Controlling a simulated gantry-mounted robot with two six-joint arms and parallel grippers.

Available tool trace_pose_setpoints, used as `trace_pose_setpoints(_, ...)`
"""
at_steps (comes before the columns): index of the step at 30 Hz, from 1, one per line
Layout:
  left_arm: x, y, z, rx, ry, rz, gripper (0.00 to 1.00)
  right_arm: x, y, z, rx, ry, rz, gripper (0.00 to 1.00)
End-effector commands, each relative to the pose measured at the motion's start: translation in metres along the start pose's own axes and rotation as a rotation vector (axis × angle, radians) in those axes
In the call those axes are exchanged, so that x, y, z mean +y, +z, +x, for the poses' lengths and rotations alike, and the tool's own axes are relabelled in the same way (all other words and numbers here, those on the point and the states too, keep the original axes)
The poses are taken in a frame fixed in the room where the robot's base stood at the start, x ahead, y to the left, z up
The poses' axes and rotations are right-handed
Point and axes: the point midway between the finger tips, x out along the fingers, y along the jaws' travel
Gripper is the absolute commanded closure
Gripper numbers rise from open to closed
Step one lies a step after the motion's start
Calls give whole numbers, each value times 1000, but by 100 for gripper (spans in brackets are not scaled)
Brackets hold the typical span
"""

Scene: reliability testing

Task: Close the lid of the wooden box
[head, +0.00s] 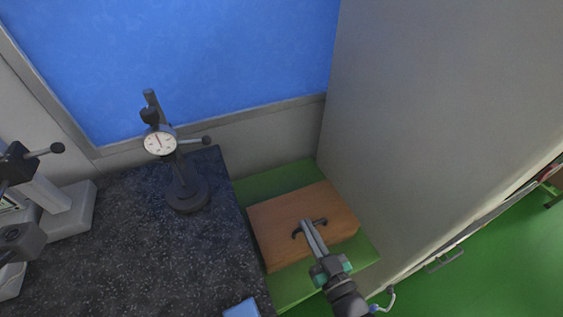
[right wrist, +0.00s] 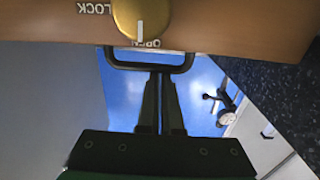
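The wooden box (head: 280,232) sits on a green surface in the head view, beside the dark stone top. Its upper face looks flat; I cannot tell whether the lid is fully down. A black handle (head: 318,222) is on it and also shows in the right wrist view (right wrist: 120,63), next to a round brass knob (right wrist: 140,15) with "LOCK" and "OPEN" lettering, seen upside down. My right gripper (head: 304,222) has its two fingers close together, with nothing visible between them. Its tips are at the handle; contact is unclear. My left gripper is not in view.
A dial gauge on a stand (head: 182,185) stands on the dark stone top (head: 135,245), left of the box. Another instrument (head: 68,210) is at the far left. A tall grey panel (head: 420,120) rises close to the right of the box. A blue object (head: 242,308) lies at the bottom edge.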

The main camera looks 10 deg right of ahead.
Motion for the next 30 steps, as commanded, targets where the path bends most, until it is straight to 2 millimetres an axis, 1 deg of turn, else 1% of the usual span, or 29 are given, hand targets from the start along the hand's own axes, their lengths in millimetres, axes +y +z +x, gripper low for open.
trace_pose_setpoints(1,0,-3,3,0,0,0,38,0,8,-2,-33,-1,0,100)
trace_pose_setpoints(2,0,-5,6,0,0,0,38,0,3,-1,-31,-1,-1,100)
trace_pose_setpoints(5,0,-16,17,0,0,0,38,0,-19,3,-20,-1,0,100)
trace_pose_setpoints(8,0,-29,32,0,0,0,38,-1,-49,8,-2,-2,0,100)
trace_pose_setpoints(9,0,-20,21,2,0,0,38,0,-28,-4,-9,-1,1,100)
trace_pose_setpoints(10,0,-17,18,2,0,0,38,0,-21,-12,-8,0,1,100)
trace_pose_setpoints(15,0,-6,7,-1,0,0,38,0,-2,-51,-2,0,1,100)
trace_pose_setpoints(18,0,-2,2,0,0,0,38,0,5,-67,1,0,1,100)
trace_pose_setpoints(22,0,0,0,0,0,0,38,0,8,-78,4,-1,1,100)
trace_pose_setpoints(30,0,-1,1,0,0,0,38,0,6,-80,6,-1,0,100)
